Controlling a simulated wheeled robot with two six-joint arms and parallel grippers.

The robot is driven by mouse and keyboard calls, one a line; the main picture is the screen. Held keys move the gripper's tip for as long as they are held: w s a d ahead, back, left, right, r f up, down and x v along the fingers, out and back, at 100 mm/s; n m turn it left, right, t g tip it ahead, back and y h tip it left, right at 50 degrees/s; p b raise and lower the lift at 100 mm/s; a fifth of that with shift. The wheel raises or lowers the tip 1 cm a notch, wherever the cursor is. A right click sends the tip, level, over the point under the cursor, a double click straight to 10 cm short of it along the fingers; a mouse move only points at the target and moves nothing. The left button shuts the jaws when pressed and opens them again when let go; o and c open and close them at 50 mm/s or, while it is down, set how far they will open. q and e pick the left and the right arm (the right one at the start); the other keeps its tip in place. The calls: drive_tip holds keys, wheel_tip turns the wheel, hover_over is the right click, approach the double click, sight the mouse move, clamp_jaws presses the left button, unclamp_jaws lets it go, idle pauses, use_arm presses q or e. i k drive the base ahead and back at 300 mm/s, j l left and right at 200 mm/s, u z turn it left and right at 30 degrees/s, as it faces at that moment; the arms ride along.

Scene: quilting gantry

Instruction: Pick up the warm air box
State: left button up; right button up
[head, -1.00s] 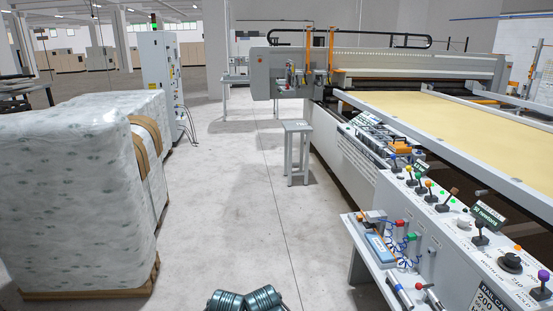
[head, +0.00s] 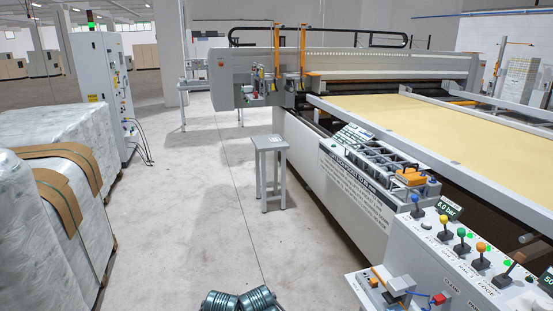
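I cannot tell for sure which thing is the warm air box; no label naming it is readable. An orange-topped item (head: 411,177) sits at the right end of a row of grey parts on the machine's side ledge. A side shelf (head: 362,284) at the bottom edge carries small grey and orange devices with a blue tube and a red part, cut off by the frame. Neither gripper shows. Dark ribbed cylinders at the bottom centre appear to be my arm joints.
A small grey stool (head: 269,172) stands on the floor beside the quilting machine (head: 345,190). Wrapped stacks (head: 62,140) line the left, with a white cabinet (head: 103,95) behind. A control panel (head: 470,245) with levers is at right.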

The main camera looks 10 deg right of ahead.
sight(410, 177)
drive_tip(key=i+z, duration=0.15)
drive_tip(key=i, duration=1.15)
drive_tip(key=i+z, duration=0.25)
drive_tip(key=i+j+z, duration=0.3)
drive_tip(key=i, duration=0.15)
drive_tip(key=i+l+z, duration=0.1)
drive_tip(key=z, duration=0.35)
drive_tip(key=i+z, duration=0.25)
drive_tip(key=z, duration=0.2)
drive_tip(key=i+z, duration=0.2)
drive_tip(key=z, duration=0.2)
